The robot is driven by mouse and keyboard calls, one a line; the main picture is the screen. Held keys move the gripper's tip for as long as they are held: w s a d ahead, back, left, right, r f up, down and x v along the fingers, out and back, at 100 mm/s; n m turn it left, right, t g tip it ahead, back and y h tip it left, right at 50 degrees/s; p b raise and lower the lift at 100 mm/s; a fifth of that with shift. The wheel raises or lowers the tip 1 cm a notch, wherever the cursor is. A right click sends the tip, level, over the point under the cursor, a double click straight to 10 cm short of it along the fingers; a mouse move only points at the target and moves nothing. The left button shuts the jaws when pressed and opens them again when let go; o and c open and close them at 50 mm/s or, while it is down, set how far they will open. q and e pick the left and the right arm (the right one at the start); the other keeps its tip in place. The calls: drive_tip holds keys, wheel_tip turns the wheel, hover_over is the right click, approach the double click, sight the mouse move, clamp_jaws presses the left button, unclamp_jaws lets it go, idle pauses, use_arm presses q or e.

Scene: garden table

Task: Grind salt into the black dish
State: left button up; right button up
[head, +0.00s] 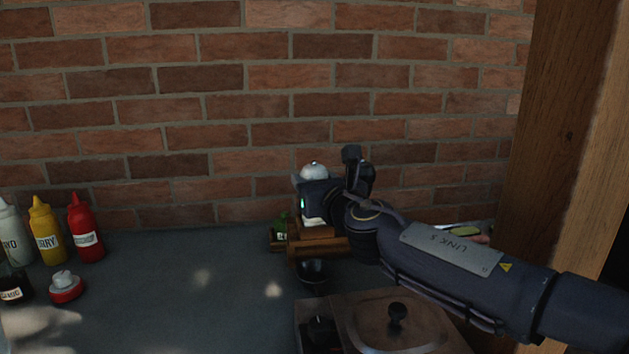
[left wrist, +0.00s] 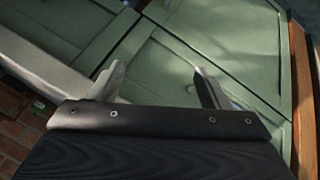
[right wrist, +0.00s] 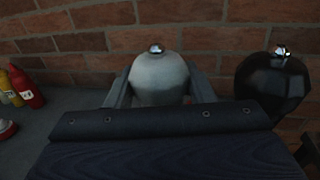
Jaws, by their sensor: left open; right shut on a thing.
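A pale grey mill with a silver knob (right wrist: 158,78) stands upright between the fingers of my right gripper (right wrist: 160,92), which is shut on its rounded top. In the head view the mill's top (head: 314,171) shows above my right gripper (head: 312,188); most of its body is hidden. I cannot tell whether its base is lifted. The small black dish (head: 312,272) is on the table, in front of and below the mill. My left gripper (left wrist: 158,78) is open and empty, with green panels beyond it; it is out of the head view.
A black mill (right wrist: 273,85) stands right of the grey one. A wooden rack (head: 309,251) stands behind the dish. Sauce bottles (head: 86,228) and a red-and-white container (head: 66,288) are left. The middle-left grey tabletop (head: 170,290) is mostly clear.

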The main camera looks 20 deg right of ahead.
drive_tip(key=o, duration=1)
drive_tip(key=s+p, duration=0.1)
drive_tip(key=s, duration=0.6)
drive_tip(key=shift+s+a+p, duration=0.15)
drive_tip(key=shift+s+p, duration=0.2)
drive_tip(key=shift+s, duration=0.05)
